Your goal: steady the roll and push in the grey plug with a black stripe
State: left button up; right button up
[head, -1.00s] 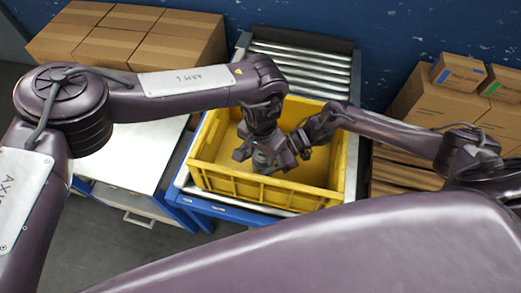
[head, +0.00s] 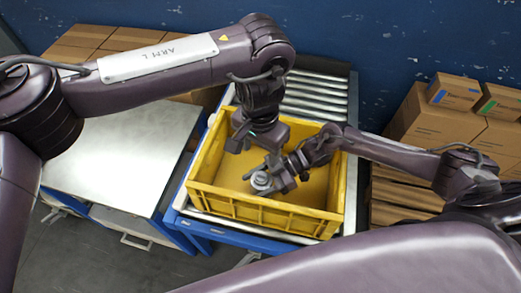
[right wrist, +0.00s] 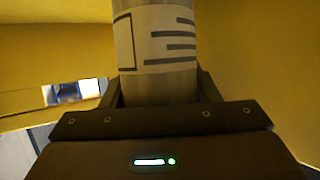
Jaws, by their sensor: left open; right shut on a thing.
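The roll (head: 261,182) stands inside the yellow crate, showing a grey round top in the head view. In the right wrist view the roll (right wrist: 158,50) is a grey cylinder with a white label and dark bars. My right gripper (head: 276,178) is shut on the roll from its right side; its fingers flank the roll in the right wrist view. My left gripper (head: 256,145) is open and points down above the crate, behind and above the roll, apart from it. The grey plug with a black stripe cannot be made out; the roll's top is too small to read.
The yellow crate (head: 262,213) has raised walls around both grippers and sits on a roller conveyor (head: 315,95). A metal-topped table (head: 110,150) is at left. Cardboard boxes (head: 435,125) are stacked at right. The crate floor around the roll looks clear.

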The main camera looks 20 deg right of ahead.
jog(key=o, duration=1.3)
jog(key=shift+d, duration=0.15)
